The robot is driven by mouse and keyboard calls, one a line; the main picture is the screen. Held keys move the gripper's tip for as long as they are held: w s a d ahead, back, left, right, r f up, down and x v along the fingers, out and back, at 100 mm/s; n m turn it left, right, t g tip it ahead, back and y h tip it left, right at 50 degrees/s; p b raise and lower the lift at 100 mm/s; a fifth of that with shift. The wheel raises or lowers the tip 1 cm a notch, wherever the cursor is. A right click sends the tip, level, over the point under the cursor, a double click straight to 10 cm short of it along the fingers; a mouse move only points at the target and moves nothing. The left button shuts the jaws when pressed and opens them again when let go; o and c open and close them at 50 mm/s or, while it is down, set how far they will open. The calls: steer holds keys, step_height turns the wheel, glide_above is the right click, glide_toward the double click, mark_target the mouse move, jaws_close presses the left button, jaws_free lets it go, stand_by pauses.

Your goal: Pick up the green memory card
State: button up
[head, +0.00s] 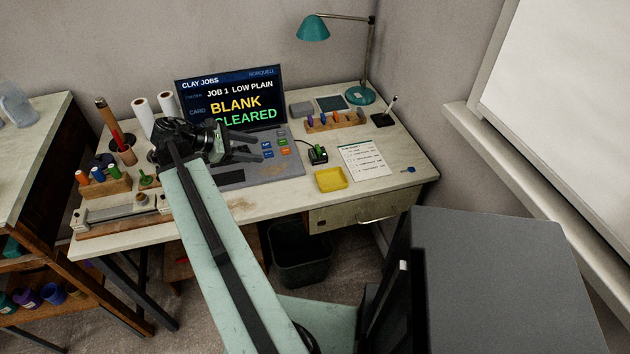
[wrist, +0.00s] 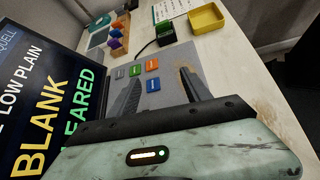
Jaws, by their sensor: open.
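A small green memory card (head: 318,148) stands upright in a black reader (head: 317,157) on the desk, right of the console. In the wrist view the green card (wrist: 165,29) and its black reader (wrist: 166,40) show beyond my fingers. My gripper (head: 262,150) is open and empty, over the console's button panel and left of the reader. In the wrist view my gripper (wrist: 160,88) has its two fingers spread, with coloured buttons between and beyond them. It is apart from the card.
A console screen (head: 232,98) reads "BLANK CLEARED". A yellow tray (head: 331,179) and a paper sheet (head: 364,161) lie near the reader. A wooden rack (head: 335,121) with several coloured cards stands behind, below a teal lamp (head: 313,28). The desk's front right is mostly clear.

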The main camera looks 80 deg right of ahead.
mark_target(316, 149)
steer(key=s+d+g+b, duration=0.1)
steer(key=s, duration=0.2)
steer(key=s+d+f, duration=0.1)
steer(key=s, duration=0.2)
steer(key=s+d+g+b, duration=0.1)
steer(key=s, duration=0.2)
steer(key=shift+s+d+f+n+g+y+b, duration=0.15)
steer(key=shift+d+f+n+g+y+b, duration=0.15)
steer(key=shift+d+f+y, duration=0.1)
steer(key=shift+s+r, duration=0.15)
steer(key=shift+r, duration=0.05)
steer(key=shift+b+x, duration=0.35)
steer(key=shift+x, duration=0.8)
steer(key=shift+r+b+x, duration=0.2)
steer(key=shift+b+x, duration=0.15)
steer(key=shift+x, duration=1)
steer(key=shift+r+b+x, duration=0.2)
steer(key=shift+b+x, duration=0.1)
steer(key=shift+x, duration=1.05)
steer(key=shift+s, duration=0.1)
jaws_close()
